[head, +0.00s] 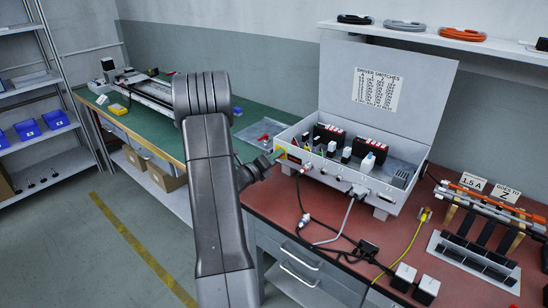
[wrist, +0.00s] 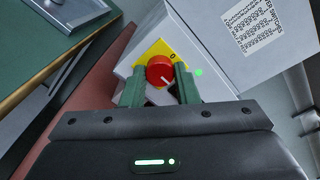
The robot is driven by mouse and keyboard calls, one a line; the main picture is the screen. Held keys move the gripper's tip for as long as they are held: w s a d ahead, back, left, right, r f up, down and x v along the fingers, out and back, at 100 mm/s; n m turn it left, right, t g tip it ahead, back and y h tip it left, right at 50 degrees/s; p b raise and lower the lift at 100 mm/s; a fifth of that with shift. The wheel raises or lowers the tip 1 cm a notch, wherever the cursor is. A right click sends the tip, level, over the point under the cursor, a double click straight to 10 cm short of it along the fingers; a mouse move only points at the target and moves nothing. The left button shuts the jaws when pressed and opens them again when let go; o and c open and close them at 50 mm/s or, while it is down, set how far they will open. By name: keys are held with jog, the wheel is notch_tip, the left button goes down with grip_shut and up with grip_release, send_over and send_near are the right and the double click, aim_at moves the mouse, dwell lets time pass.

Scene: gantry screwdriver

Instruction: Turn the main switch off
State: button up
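The main switch is a round red knob (wrist: 159,71) on a yellow plate (wrist: 149,50) on the side of a light grey control box.
A green lamp (wrist: 199,72) glows beside the plate. The open control box (head: 345,185) stands on a red-brown bench (head: 285,215) with cables in front. A green workbench (head: 175,120) lies behind my arm.

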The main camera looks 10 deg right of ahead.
jog(key=shift+f+n+b, duration=0.1)
jog(key=shift+n+b, duration=0.2)
jog(key=n+b, duration=0.2)
jog(key=shift+n, duration=0.3)
jog(key=n+b, duration=0.1)
jog(key=n, duration=0.4)
jog(key=shift+b, duration=0.35)
jog(key=n, duration=0.5)
jog(key=shift+p, duration=0.3)
jog(key=n+p, duration=0.1)
jog(key=n, duration=0.3)
jog(key=shift+n, duration=0.4)
jog(key=o, duration=1)
jog(key=shift+c, duration=0.2)
